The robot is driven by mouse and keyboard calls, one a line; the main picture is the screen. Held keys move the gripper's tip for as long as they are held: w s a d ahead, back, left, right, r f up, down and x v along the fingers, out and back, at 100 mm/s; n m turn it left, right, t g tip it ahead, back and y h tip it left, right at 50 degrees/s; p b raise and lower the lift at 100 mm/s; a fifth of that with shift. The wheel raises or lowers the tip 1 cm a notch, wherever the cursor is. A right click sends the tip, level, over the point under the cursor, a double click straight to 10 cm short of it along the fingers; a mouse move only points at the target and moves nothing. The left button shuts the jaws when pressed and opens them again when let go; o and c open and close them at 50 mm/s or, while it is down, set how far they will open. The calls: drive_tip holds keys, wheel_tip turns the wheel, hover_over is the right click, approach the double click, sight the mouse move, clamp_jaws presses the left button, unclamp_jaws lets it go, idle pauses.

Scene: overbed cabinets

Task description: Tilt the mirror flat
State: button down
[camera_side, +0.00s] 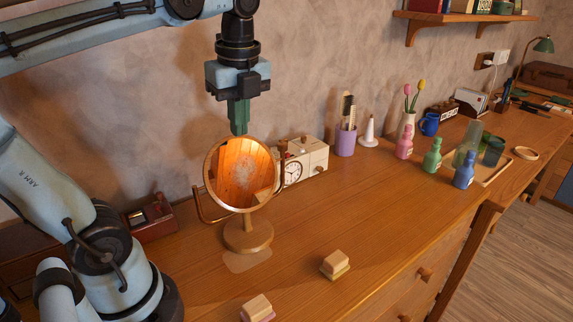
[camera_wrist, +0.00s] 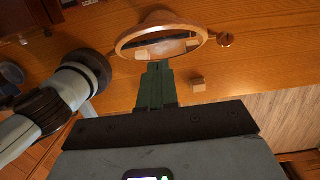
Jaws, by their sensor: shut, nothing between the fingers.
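The mirror (camera_side: 240,173) is a round glass in a wooden frame, held in a curved wooden fork on a round base (camera_side: 248,233). It stands tilted, with its reflecting face toward the side camera and wood tones showing in the glass. My gripper (camera_side: 239,131) points down just above the top of the mirror's frame, its green fingers shut and empty. In the wrist view the mirror (camera_wrist: 160,36) appears as a narrow oval just beyond the fingertips (camera_wrist: 158,66). I cannot tell whether the fingertips touch the frame.
A white clock box (camera_side: 305,160) stands right behind the mirror. Two small wooden blocks, one nearer (camera_side: 257,307) and one farther right (camera_side: 336,263), lie in front. A purple cup (camera_side: 346,141) and bottles (camera_side: 433,155) stand farther right. The desk between is clear.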

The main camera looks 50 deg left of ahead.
sight(230, 138)
drive_tip(key=shift+a+f, duration=0.45)
drive_tip(key=shift+a, duration=0.35)
drive_tip(key=shift+a+f, duration=0.4)
drive_tip(key=shift+a, duration=0.35)
drive_tip(key=shift+a+f+h, duration=0.1)
drive_tip(key=shift+a+h, duration=0.2)
drive_tip(key=shift+h, duration=0.1)
drive_tip(key=shift+a+h, duration=0.25)
drive_tip(key=shift+h, duration=0.05)
drive_tip(key=shift+a+f, duration=0.1)
drive_tip(key=shift+a, duration=0.05)
drive_tip(key=a+f, duration=0.5)
drive_tip(key=shift+a+f, duration=0.2)
drive_tip(key=shift+a, duration=0.15)
drive_tip(key=shift+f, duration=0.1)
